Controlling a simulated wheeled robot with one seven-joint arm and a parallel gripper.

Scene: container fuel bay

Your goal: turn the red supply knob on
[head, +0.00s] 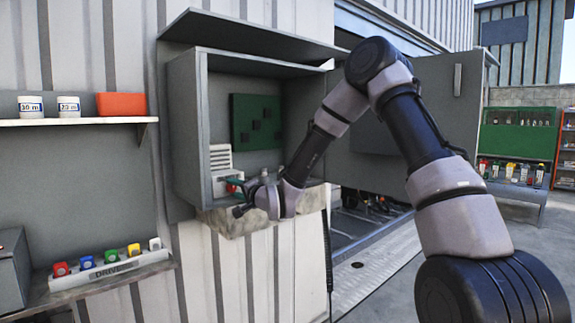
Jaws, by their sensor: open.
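An open grey cabinet (186,130) hangs on the corrugated wall. Inside it, low on the left, is a white ribbed unit (220,158) with a small red part (232,187) just below it. This red part may be the red supply knob; it is small and partly hidden by my gripper. My gripper (238,197) is at the cabinet's lower front edge, pointing left, with its dark fingers apart and nothing seen between them. It is very close to the red part; I cannot tell whether they touch.
A green board (255,121) is on the cabinet's back wall. The cabinet door (400,135) stands open to the right, behind my arm. At left, a shelf (70,122) holds two white tubs and a red box. A lower strip (112,268) carries several coloured blocks.

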